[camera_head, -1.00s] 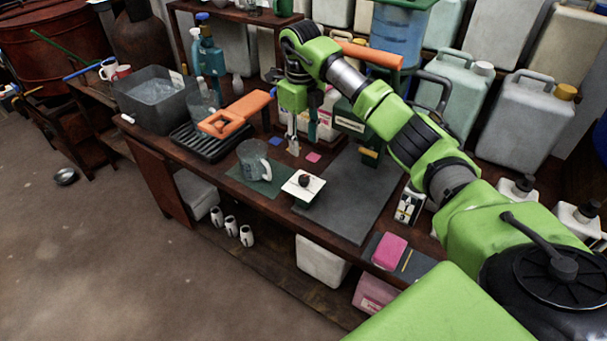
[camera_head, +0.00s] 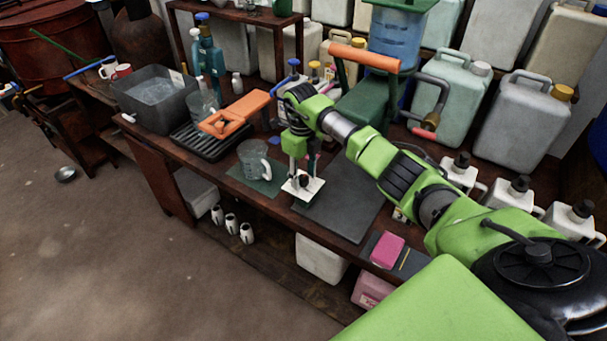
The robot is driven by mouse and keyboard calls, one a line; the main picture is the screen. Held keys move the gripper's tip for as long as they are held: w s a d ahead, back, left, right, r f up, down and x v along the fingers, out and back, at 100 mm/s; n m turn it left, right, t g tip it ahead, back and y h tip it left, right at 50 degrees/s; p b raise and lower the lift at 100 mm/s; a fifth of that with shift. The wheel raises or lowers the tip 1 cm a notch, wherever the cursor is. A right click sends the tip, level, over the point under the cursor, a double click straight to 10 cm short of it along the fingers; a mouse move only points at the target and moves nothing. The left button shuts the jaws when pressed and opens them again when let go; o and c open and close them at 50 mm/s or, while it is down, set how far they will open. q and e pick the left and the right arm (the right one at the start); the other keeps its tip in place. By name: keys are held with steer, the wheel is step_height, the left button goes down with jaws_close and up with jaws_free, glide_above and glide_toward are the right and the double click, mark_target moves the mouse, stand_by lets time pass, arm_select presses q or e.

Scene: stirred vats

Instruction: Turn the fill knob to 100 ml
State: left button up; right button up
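The fill knob (camera_head: 304,181) is a small dark round knob on a white square plate (camera_head: 313,190) near the front edge of the bench. My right gripper (camera_head: 294,178) points down at the plate, its fingertips just left of the knob. Its fingers are small here and partly overlap, so I cannot tell their opening or whether they touch the knob. No scale or number can be read on the plate. A clear jug (camera_head: 250,160) stands on a green mat just left of the plate. My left gripper is not in view.
A dark grey mat (camera_head: 345,205) lies right of the plate. A pink sponge (camera_head: 387,250) lies at the front right. A black rack (camera_head: 205,143), an orange-handled tool (camera_head: 232,115) and a grey basin (camera_head: 155,100) stand to the left. Several canisters line the back.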

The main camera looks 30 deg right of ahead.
steer(key=c, duration=1.1)
steer(key=shift+n, duration=0.3)
steer(key=shift+d+f+n+b, duration=0.1)
steer(key=shift+n+b, duration=0.75)
steer(key=shift+n, duration=0.05)
steer(key=n+b, duration=0.2)
steer(key=n, duration=0.2)
steer(key=shift+n, duration=0.3)
steer(key=n+b, duration=0.2)
steer(key=n, duration=0.1)
steer(key=shift+n+b, duration=0.5)
steer(key=shift+n, duration=1.3)
